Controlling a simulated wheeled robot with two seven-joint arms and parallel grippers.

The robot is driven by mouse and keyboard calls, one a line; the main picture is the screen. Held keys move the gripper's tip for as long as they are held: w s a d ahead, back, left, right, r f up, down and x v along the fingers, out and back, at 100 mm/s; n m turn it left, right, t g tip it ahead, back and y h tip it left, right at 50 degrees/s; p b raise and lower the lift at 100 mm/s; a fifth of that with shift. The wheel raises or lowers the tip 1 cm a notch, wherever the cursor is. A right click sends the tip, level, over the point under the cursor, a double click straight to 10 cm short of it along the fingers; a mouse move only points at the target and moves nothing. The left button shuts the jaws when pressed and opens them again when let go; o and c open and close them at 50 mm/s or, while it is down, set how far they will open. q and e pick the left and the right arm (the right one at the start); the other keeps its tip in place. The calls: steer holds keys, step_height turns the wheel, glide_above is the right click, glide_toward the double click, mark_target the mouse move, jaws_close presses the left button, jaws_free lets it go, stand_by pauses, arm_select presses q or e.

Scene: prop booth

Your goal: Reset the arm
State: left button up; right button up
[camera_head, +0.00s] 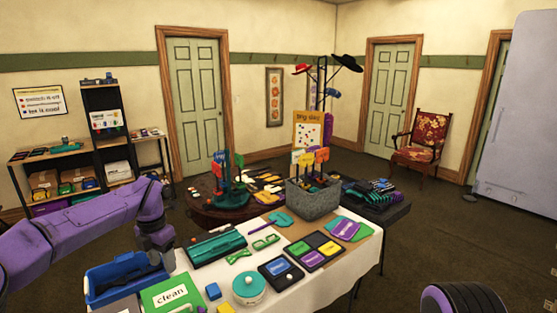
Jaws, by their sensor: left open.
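My left arm comes in from the left. Its gripper (166,264) hangs down over the near left part of the white-covered table, between the blue crate (99,285) and the green tray (203,252). The gripper is open and I see nothing held in it; its fingertips are small and hard to make out. At the bottom right only a purple and black piece of my right arm shows. My right gripper is out of view.
The white-covered table (327,280) holds a "clean" sign (171,294), a round tub (249,288), a four-colour tray (315,250) and a grey basket (314,203) of props. A round dark table (205,214) stands behind. Open floor lies right, towards the chair (420,140).

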arm_select(q)
steer(key=s+d+f+m+t+y+b, duration=0.1)
steer(key=s+f+m+t+y+b, duration=0.25)
steer(key=f, duration=0.75)
steer(key=s+d+f+m+t+y+b, duration=0.1)
steer(key=s+d+f+m+b, duration=0.15)
steer(key=s+f+m, duration=0.6)
steer(key=f+m+t+y+b, duration=0.2)
steer(key=f+b, duration=0.1)
steer(key=f, duration=1)
steer(key=s+a+f+m+g+h+b, duration=0.1)
steer(key=s+f+m+b, duration=0.2)
steer(key=s+f, duration=0.3)
steer(key=s+a+f+m+g+h+b, duration=0.1)
steer(key=s+f+m+b, duration=0.3)
steer(key=s, duration=0.9)
steer(key=s+a+f+m+g+h+b, duration=0.1)
steer(key=s+f+m+b, duration=0.2)
steer(key=s+f+b, duration=0.3)
steer(key=s+f, duration=0.3)
steer(key=s, duration=0.1)
steer(key=shift+s+f, duration=0.15)
steer(key=shift+f, duration=0.2)
